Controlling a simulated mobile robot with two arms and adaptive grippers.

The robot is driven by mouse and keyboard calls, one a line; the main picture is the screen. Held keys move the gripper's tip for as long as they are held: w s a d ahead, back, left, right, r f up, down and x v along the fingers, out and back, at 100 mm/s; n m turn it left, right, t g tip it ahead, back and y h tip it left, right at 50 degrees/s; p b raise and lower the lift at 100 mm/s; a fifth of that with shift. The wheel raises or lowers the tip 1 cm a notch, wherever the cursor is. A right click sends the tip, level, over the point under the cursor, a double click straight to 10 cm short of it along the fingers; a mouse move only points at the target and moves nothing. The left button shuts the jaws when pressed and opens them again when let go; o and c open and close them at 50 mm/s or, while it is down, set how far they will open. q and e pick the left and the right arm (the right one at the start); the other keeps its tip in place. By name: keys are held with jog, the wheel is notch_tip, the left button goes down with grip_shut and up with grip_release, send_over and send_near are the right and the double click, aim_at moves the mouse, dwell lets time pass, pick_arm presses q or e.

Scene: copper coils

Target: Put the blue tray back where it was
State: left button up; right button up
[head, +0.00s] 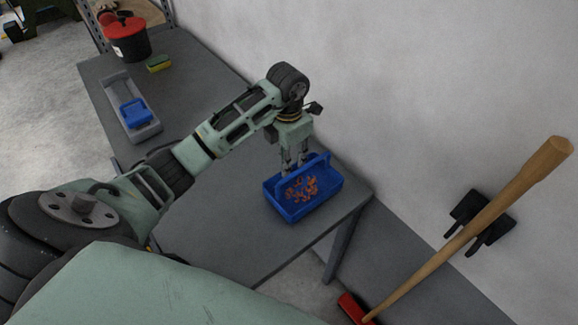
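A blue tray (292,213) with an upright handle stands on the grey table near its right end. Several small copper coils (301,188) lie inside it. My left gripper (292,168) points down at the tray's handle, with its fingertips at or just behind the handle bar. The two fingers show slightly apart, but I cannot tell whether they grip the handle. A smaller blue item with a handle (136,113) sits in a long grey tray (117,92) at the table's left side. My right gripper is not in view.
A dark pot with a red lid (129,42) and a yellow-green sponge (159,63) stand at the table's far end. A wall runs along the table's back. The table (222,224) is bare between the trays.

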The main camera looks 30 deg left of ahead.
pick_arm(q)
notch_tip(320, 180, up, 9)
jog(key=b, duration=0.1)
jog(key=shift+a, duration=0.1)
dwell(0.4)
